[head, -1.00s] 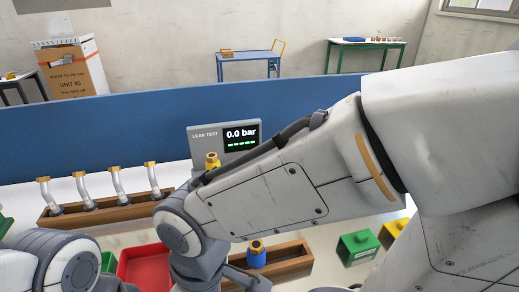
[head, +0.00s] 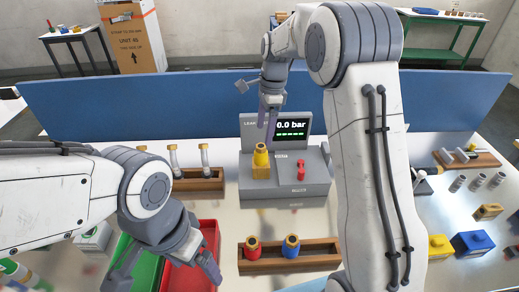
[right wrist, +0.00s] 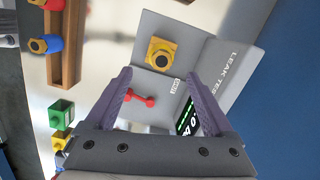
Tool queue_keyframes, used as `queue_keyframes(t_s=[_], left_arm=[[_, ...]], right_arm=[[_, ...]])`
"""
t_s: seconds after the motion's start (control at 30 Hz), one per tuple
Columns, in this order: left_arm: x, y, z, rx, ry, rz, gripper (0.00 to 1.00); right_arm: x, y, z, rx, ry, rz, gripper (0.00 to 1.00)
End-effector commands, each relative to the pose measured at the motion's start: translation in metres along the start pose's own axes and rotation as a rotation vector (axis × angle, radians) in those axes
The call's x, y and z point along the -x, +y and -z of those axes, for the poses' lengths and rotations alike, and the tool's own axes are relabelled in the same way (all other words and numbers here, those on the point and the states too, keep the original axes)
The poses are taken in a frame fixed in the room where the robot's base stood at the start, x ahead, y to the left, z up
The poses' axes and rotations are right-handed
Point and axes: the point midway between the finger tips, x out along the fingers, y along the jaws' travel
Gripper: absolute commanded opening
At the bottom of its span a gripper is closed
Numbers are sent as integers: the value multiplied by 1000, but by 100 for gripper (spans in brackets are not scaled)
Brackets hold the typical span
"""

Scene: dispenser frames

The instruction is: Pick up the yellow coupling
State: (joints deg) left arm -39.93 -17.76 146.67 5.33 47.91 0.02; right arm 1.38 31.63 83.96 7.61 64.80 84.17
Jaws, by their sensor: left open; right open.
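The yellow coupling (head: 261,158) stands upright in a yellow block on the left part of the grey leak tester (head: 285,189). In the right wrist view the coupling (right wrist: 160,54) shows from above, beyond the fingertips and between their lines. My right gripper (head: 267,122) is open and empty, pointing down above and behind the coupling, apart from it. Its two purple fingers (right wrist: 122,77) frame the tester in the wrist view. My left gripper (head: 166,272) is open, low over the green and red bins, with nothing seen between its fingers.
A wooden rack (head: 320,252) in front of the tester holds a red coupling (head: 252,248) and a blue coupling (head: 291,246). A red handle (head: 301,170) and a display (head: 291,127) are on the tester. Another rack (head: 200,184) with bent pipes stands left. A blue panel (head: 190,105) runs behind.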

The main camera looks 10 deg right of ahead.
Motion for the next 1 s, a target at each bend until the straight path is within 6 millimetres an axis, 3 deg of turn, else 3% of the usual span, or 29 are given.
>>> queue_keyframes(t_s=[0.3,0.43,0.73,1.0], left_arm=[[9,1,0,0,0,0,88],[11,1,0,1,0,0,88],[29,2,2,1,0,0,88],[30,2,2,2,0,0,88]], right_arm=[[-44,-3,1,-28,-1,-3,87],[-52,-3,1,-26,-1,-1,87],[-92,-2,-3,-24,0,-4,87],[-104,-3,-3,-24,-1,0,87]])
